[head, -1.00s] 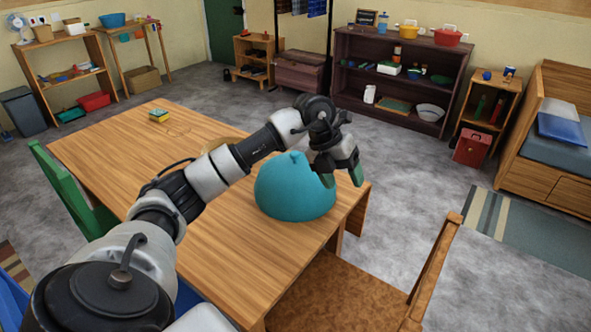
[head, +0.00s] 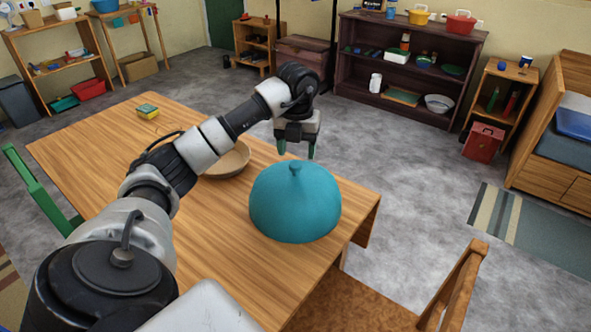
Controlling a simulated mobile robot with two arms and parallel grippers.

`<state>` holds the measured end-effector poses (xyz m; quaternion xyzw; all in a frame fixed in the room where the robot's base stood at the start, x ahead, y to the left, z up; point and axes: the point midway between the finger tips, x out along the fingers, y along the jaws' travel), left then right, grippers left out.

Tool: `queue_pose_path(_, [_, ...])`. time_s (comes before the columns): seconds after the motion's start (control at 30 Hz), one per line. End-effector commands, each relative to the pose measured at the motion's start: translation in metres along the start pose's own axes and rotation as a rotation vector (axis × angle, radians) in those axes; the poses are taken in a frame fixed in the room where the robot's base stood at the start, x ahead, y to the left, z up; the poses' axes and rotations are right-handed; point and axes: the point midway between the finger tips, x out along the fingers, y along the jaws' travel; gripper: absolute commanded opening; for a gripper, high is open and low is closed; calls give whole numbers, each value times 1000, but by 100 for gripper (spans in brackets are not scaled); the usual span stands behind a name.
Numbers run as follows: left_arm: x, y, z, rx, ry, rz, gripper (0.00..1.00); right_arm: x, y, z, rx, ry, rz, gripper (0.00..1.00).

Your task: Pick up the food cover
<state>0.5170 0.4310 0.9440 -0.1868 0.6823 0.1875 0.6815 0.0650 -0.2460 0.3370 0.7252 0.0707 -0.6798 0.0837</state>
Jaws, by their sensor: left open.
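The food cover (head: 295,205) is a teal dome with a small knob on top. It stands on the wooden table (head: 95,150) near its right edge. My left gripper (head: 297,152) is open, with green-tipped fingers pointing down. It shows just above and behind the knob in the head view, apart from it as far as I can see. Nothing shows between its fingers. My right gripper is not in view.
A round tan bowl or plate (head: 228,162) lies on the table behind my left arm. A green chair (head: 38,185) and a brown chair (head: 465,285) flank the table.

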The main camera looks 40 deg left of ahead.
Motion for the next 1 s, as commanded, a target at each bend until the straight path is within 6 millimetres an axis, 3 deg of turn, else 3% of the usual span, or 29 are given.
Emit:
queue_pose_path(0.33, [44,3,-4,1,2,-1,62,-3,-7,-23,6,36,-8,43])
queue_pose_path(0.67, [52,3,-3,1,-1,-2,62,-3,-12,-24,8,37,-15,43])
queue_pose_path(1.0, [52,3,-3,1,-1,-1,12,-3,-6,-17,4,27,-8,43])
